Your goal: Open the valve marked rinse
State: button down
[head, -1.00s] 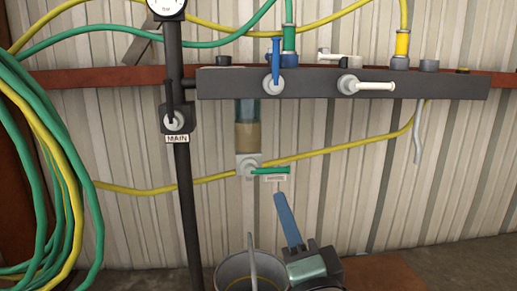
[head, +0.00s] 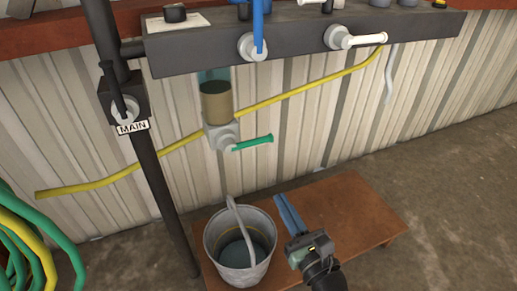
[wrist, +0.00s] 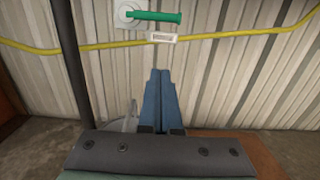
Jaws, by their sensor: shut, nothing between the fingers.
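A green-handled valve (head: 252,143) sits below a sight glass, its handle pointing right; it is also at the top of the wrist view (wrist: 155,16). A small white tag (wrist: 163,37) hangs under that handle, its word too small to read. A blue-handled valve (head: 258,35) and a white-handled valve (head: 358,41) are on the dark manifold; I see no readable label on either. A black-handled valve (head: 117,92) on the upright pipe is labelled MAIN. My gripper (head: 282,202) is shut and empty, below and right of the green handle, touching none of the valves.
A grey metal bucket (head: 240,262) with an upright handle stands on a low wooden bench (head: 365,215), left of my gripper. A yellow hose (head: 300,90) runs along the ribbed wall. Coiled hoses (head: 25,250) hang at left. The floor at right is clear.

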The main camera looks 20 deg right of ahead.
aim_at(249, 142)
jog(key=w+r+b, duration=0.3)
jog(key=w+r, duration=0.1)
jog(key=w, duration=0.6)
jog(key=shift+w+a+r, duration=0.2)
jog(key=shift+w+r, duration=0.05)
jog(key=shift+w, duration=0.15)
jog(key=shift+r+n, duration=0.2)
jog(key=shift+n, duration=0.2)
